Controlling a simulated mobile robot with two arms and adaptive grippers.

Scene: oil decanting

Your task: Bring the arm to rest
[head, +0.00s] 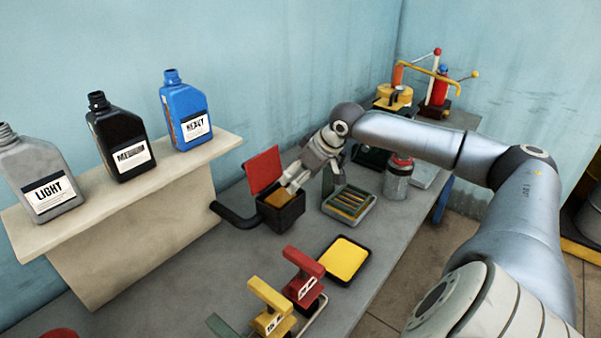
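My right arm reaches in from the right across the workbench (235,262). My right gripper (291,186) points down and to the left, at the opening of a small black box (283,216) whose red lid (264,169) stands up. Its fingertips are small and pale against the box, so I cannot tell whether they are apart or closed, or whether they touch anything. Something yellow-brown shows inside the box. My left gripper is not in view.
A shelf (150,190) holds a grey (40,175), a black (121,140) and a blue bottle (187,112). Beside the box are a slotted tray (349,201) and a metal jar (398,178). A yellow pad (344,258), red stand (304,275) and yellow stand (270,308) sit nearer.

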